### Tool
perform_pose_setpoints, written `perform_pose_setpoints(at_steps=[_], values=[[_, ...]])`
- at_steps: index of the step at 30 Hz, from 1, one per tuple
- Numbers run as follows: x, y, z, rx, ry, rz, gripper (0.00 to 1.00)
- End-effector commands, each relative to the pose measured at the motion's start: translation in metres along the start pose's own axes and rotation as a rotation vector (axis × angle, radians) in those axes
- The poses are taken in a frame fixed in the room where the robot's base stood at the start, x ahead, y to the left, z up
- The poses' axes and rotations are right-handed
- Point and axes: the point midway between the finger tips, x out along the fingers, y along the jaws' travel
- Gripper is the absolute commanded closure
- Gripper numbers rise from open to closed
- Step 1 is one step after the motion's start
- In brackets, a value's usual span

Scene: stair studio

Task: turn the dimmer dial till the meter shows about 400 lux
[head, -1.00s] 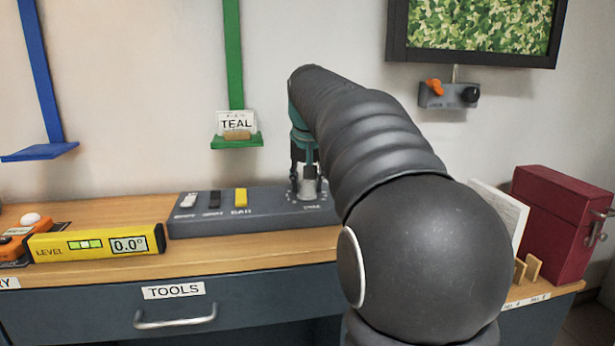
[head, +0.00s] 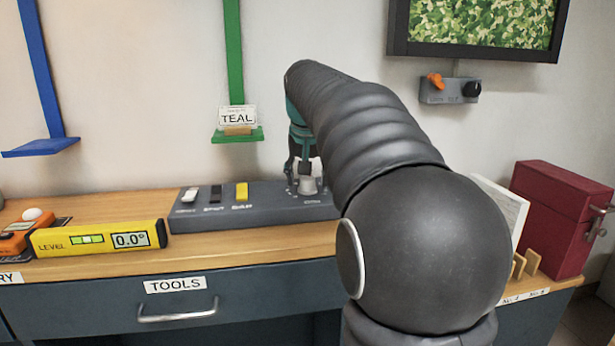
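The dimmer dial (head: 308,186) is a pale grey knob at the right end of a dark grey switch panel (head: 260,214) on the wooden bench top. My gripper (head: 305,174) points down at the dial, with its fingers spread to either side of the knob's upper part. It looks open; contact with the knob is too small to make out. An orange device with a white dome (head: 32,214), probably the light meter, lies at the far left, partly behind a yellow level. I cannot read a lux value on it.
White, black and yellow (head: 241,191) switches stand on the panel left of the dial. The yellow level (head: 98,239) reads 0.0°. A green shelf (head: 237,136) hangs above the panel. A red box (head: 563,219) stands at the right; my arm hides the bench between.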

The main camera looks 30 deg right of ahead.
Motion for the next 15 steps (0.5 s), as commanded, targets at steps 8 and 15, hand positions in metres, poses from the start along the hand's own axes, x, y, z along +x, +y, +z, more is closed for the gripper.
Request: perform_pose_setpoints(at_steps=[8,15], values=[[-0.01,0.0,-0.001,0.0,0.004,-0.001,0.37],[-0.053,0.0,-0.001,0.0,0.005,-0.001,0.37]])
